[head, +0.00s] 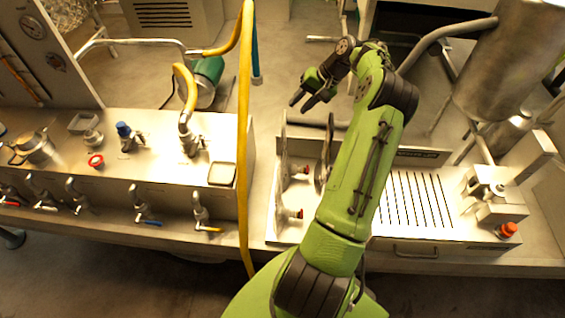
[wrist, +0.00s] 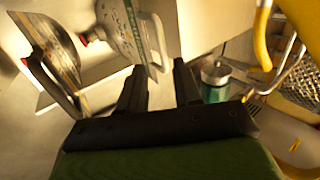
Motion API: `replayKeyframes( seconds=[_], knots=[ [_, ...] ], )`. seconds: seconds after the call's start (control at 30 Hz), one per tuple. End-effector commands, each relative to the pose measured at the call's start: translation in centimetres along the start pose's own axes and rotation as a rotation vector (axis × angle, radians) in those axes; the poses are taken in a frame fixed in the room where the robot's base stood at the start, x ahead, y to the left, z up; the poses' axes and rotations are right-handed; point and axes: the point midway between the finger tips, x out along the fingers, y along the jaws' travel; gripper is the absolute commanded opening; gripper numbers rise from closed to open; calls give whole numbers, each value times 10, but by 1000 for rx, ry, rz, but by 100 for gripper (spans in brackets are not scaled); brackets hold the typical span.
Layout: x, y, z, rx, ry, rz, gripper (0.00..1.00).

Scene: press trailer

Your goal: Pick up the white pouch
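I cannot make out a white pouch for certain in either view. In the wrist view, a pale piece (wrist: 118,28) with dark marks and a green edge shows beyond the fingers; I cannot tell what it is. My gripper (head: 308,98) is raised beyond the bench in the head view, above the floor area.
A bench with several valves (head: 190,142) stands left, with a yellow hose (head: 244,130) running past it. A green motor (head: 207,75) lies behind. Upright discs (head: 281,180) stand beside my arm. A slotted panel (head: 412,200) and a metal tank (head: 505,65) are right.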

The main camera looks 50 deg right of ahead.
Motion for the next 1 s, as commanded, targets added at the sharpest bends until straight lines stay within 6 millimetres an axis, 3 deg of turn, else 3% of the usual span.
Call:
replayKeyframes(
  seconds=[0.1,0.27,0.47,0.73,0.93,1.0],
  knots=[
    [25,0,1,-1,-3,0,33],
    [43,-1,1,1,-3,1,33],
    [79,-2,0,0,-3,0,33],
    [86,-2,0,0,1,1,33],
    [86,-2,0,0,1,1,4],
    [86,-2,0,0,1,1,0]
  ],
)
